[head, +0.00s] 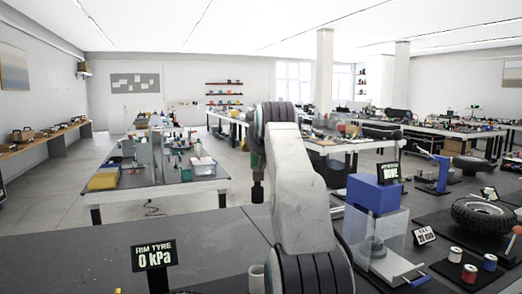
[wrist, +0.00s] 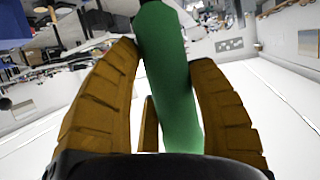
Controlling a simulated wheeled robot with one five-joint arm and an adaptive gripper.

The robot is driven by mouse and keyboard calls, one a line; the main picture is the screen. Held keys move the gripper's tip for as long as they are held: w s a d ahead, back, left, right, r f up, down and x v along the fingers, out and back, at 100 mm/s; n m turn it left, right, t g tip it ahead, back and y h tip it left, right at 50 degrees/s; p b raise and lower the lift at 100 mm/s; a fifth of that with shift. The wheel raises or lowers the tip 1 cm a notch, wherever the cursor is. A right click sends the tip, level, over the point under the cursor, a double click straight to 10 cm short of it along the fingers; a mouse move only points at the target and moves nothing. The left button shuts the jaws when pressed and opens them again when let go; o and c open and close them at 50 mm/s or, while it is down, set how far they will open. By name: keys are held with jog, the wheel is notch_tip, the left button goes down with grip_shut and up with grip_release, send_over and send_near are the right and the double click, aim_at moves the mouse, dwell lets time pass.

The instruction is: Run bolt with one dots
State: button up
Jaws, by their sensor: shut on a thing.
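My gripper (wrist: 165,60) has its two brown ribbed fingers shut around a smooth green rod-like thing (wrist: 172,100), perhaps a tool handle. Its far end runs out of the top of the wrist view. In the head view my pale arm rises in the middle and hides most of the gripper. A dark and green part of the held thing (head: 258,170) shows just left of the arm, raised above the bench. I cannot make out a bolt or any dot marks in either view.
On the near bench (head: 90,258) stand a "RIM TYRE 0 kPa" sign (head: 154,256), a blue-topped clear machine (head: 377,195), a tyre (head: 485,215) and small coloured cylinders (head: 469,274). A pale cup (head: 257,280) is beside my arm. The bench's left part is mostly clear.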

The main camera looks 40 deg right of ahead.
jog(key=shift+r+p, duration=4.3)
jog(key=shift+r, duration=0.05)
